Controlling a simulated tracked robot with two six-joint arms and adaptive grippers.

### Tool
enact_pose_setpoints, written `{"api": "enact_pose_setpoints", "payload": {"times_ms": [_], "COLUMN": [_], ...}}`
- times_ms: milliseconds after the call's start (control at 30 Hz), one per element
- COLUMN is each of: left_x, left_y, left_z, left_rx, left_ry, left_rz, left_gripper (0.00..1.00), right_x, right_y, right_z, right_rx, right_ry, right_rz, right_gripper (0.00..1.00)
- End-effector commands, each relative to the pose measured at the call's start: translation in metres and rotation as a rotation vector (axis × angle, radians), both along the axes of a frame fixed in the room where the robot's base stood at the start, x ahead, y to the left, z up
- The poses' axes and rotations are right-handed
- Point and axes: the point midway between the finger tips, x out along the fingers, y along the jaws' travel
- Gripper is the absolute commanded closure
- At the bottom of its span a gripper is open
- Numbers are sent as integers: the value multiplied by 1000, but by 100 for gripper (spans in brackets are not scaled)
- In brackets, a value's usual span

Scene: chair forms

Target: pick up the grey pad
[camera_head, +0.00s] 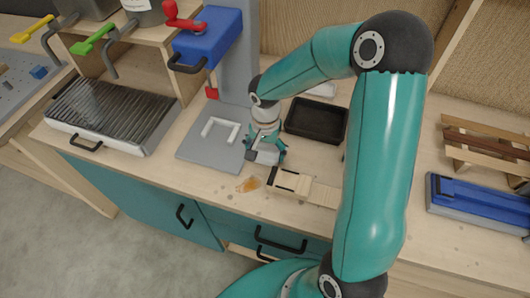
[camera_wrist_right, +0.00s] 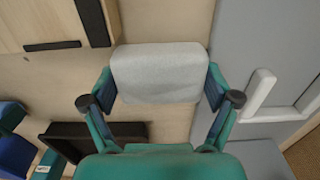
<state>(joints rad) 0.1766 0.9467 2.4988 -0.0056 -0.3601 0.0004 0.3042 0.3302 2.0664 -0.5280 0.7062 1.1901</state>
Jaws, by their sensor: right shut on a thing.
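The grey pad (camera_wrist_right: 160,72) is a pale block with rounded corners, seen between the two fingers of my right gripper (camera_wrist_right: 160,92) in the right wrist view. The gripper is shut on it, one finger at each side. In the head view my right gripper (camera_head: 265,148) points down over the worktop, between the grey plate and the black tray. The pad (camera_head: 268,157) shows there only as a small light patch, partly hidden by the fingers. I cannot tell whether it touches the worktop. My left gripper is not in view.
A grey plate (camera_head: 190,152) with a white U-shaped piece (camera_head: 208,126) lies left of the gripper. A black tray (camera_head: 316,137) stands to the right. A wooden form (camera_head: 288,180) and an amber patch (camera_head: 248,185) are in front. A ribbed metal unit (camera_head: 105,108) stands further left.

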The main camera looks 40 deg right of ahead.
Motion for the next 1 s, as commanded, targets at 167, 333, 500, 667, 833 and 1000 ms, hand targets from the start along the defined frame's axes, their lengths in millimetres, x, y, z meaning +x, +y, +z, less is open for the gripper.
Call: {"api": "enact_pose_setpoints", "payload": {"times_ms": [167, 333, 500, 667, 833, 1000], "left_x": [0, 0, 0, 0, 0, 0], "left_y": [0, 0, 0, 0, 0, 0], "left_z": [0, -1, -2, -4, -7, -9], "left_rx": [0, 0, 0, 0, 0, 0], "left_ry": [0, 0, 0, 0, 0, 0], "left_rz": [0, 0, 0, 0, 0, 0], "left_gripper": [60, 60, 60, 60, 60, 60], "right_x": [0, 0, 1, 2, 2, 2], "right_y": [0, 0, -1, 0, 0, 1], "right_z": [0, 4, 18, 44, 84, 127], "right_rx": [0, -1, -3, -3, -2, 0], "right_ry": [1, 0, -4, -5, -8, -6], "right_rz": [0, 0, -1, 0, 0, 2], "right_gripper": [40, 40, 40, 40, 40, 40]}}
